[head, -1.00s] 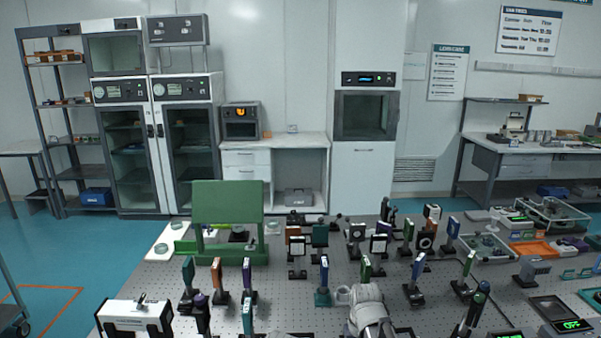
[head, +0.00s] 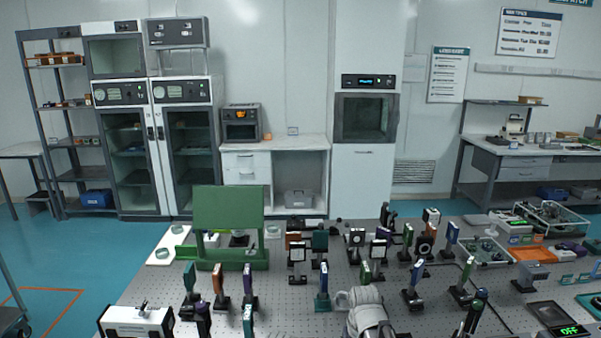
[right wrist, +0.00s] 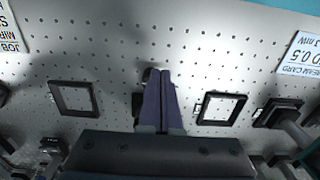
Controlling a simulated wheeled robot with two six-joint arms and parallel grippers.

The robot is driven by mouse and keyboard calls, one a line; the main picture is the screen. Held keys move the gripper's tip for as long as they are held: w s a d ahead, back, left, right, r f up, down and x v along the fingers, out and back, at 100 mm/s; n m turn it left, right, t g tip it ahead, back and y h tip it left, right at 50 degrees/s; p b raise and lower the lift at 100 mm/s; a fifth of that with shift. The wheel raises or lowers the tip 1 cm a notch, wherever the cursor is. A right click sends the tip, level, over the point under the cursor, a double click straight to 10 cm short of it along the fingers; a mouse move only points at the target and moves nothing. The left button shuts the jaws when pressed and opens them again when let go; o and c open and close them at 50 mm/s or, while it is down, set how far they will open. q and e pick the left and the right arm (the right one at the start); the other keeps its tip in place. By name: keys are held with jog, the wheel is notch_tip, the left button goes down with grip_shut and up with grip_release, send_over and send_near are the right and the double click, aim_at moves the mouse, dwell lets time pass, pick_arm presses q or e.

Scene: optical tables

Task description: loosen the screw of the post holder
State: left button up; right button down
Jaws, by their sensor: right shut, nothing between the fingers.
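My right gripper (right wrist: 160,80) is in the right wrist view with its two long fingers together, shut and empty, above the perforated table (right wrist: 110,35). A small dark part (right wrist: 149,75) shows by the left fingertip. It is mostly hidden by the fingers, and I cannot tell whether it is the post holder or its screw, or whether it is touched. In the head view my right arm (head: 362,312) comes in at the bottom centre, with its fingers hidden. Several posts with coloured mounts stand on the optical table (head: 285,315); which post holder is meant is not clear. My left gripper is not in view.
Square dark frames stand left (right wrist: 75,98) and right (right wrist: 221,107) of the fingers. Printed cards lie at the far corners. In the head view a green stand (head: 228,208) is at the table's back left, and a white box (head: 138,320) at the front left.

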notch_tip(320, 180, up, 4)
jog(key=p, duration=0.2)
jog(key=shift+f+p, duration=0.2)
jog(key=shift+p, duration=0.1)
jog(key=f+b, duration=0.2)
jog(key=d+f+b, duration=0.1)
jog(key=f+b, duration=0.1)
jog(key=d+f+b, duration=0.1)
jog(key=f+b, duration=0.1)
jog(key=shift+w+d+f, duration=0.1)
jog(key=shift+d+f, duration=0.05)
jog(key=shift+d, duration=0.1)
dwell(0.4)
jog(key=shift+w+a, duration=0.15)
jog(key=shift+w, duration=0.1)
dwell(0.8)
